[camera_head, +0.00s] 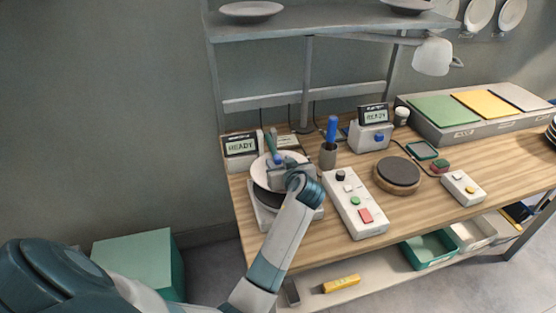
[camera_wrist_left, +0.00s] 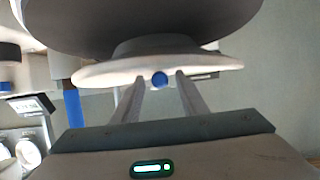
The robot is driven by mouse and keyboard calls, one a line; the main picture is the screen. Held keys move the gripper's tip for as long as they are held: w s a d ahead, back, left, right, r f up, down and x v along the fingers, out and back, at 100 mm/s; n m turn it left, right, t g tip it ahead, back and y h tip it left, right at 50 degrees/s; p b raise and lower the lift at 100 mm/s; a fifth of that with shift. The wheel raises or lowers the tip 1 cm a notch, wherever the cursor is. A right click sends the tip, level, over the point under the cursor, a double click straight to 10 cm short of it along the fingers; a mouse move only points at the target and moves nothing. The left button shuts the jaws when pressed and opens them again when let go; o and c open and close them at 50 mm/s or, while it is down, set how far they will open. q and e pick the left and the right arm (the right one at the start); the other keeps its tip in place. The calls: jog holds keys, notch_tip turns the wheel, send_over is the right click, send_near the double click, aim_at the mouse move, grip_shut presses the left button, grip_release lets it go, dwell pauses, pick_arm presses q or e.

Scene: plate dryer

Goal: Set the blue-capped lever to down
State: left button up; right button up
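My left gripper (camera_head: 271,150) is over the left end of the workbench, at the white plate (camera_head: 262,177) on the left device. In the left wrist view, the left gripper (camera_wrist_left: 160,84) has its two fingers apart, with a round blue cap (camera_wrist_left: 159,79) showing between the tips. Gaps show on both sides of the cap, so the fingers do not grip it. I cannot tell its depth. The lever's shaft is hidden, and the head view does not clearly show this cap. Another blue knob (camera_head: 379,138) is on the right READY box (camera_head: 370,135). My right gripper is out of view.
The left READY display (camera_head: 241,147) stands behind the plate. A cup with a blue handle (camera_head: 332,129) and a white button box (camera_head: 354,202) are just right of my gripper. A dark round pad (camera_head: 398,172) lies farther right. A shelf (camera_head: 330,25) hangs above.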

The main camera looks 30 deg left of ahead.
pick_arm(q)
jog(key=shift+d, duration=0.1)
grip_shut()
jog(key=shift+r, duration=0.8)
grip_release()
jog(key=shift+f, duration=0.15)
